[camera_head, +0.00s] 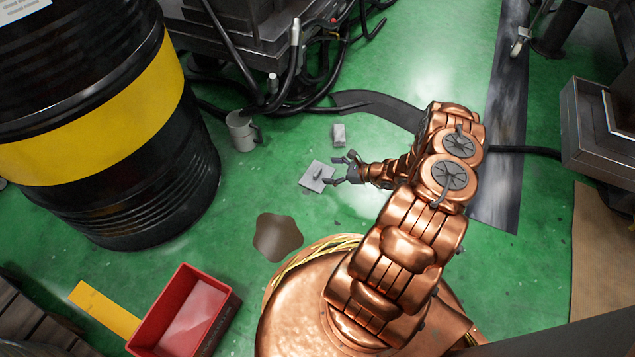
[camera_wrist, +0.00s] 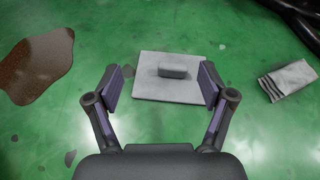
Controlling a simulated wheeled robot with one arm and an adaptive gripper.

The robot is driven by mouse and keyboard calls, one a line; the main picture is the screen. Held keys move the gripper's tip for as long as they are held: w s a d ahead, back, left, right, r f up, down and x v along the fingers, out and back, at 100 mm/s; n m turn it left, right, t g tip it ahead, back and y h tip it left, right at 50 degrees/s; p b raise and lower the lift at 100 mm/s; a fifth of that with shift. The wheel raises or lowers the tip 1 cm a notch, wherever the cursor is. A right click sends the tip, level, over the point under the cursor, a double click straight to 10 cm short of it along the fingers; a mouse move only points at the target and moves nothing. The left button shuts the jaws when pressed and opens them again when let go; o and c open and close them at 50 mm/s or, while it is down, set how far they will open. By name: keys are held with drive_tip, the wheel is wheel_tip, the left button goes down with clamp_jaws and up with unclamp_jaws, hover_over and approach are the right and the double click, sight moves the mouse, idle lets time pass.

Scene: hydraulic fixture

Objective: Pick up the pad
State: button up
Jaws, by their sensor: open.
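The pad (camera_head: 313,180) is a flat light-grey square lying on the green floor. In the wrist view the pad (camera_wrist: 150,88) has a raised grey block, like a handle, (camera_wrist: 173,71) on its top. My gripper (camera_head: 343,170) is at the right edge of the pad in the head view. In the wrist view my gripper (camera_wrist: 160,88) is open and empty, with one finger to each side of the block. How high the fingers are above the pad I cannot tell.
A folded grey cloth (camera_wrist: 287,79) lies right of the pad; it also shows in the head view (camera_head: 339,134). A brown stain (camera_head: 278,237), a red bin (camera_head: 186,312), a grey mug (camera_head: 241,131) and a black-yellow drum (camera_head: 95,120) stand around.

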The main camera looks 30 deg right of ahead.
drive_tip(key=m+t+h+b, duration=0.1)
drive_tip(key=m, duration=0.1)
approach(319, 173)
drive_tip(key=shift+w+a+f, duration=0.8)
drive_tip(key=shift+w+f, duration=0.15)
drive_tip(key=shift+b+x, duration=0.7)
drive_tip(key=shift+x, duration=0.45)
drive_tip(key=b+x, duration=0.3)
drive_tip(key=shift+w+d, duration=0.25)
drive_tip(key=shift+w, duration=0.25)
drive_tip(key=shift+b+x, duration=0.6)
drive_tip(key=shift+x, duration=0.2)
drive_tip(key=shift+r, duration=0.1)
drive_tip(key=shift+a, duration=0.1)
drive_tip(key=c, duration=1.2)
drive_tip(key=shift+o, duration=0.2)
drive_tip(key=shift+r, duration=0.1)
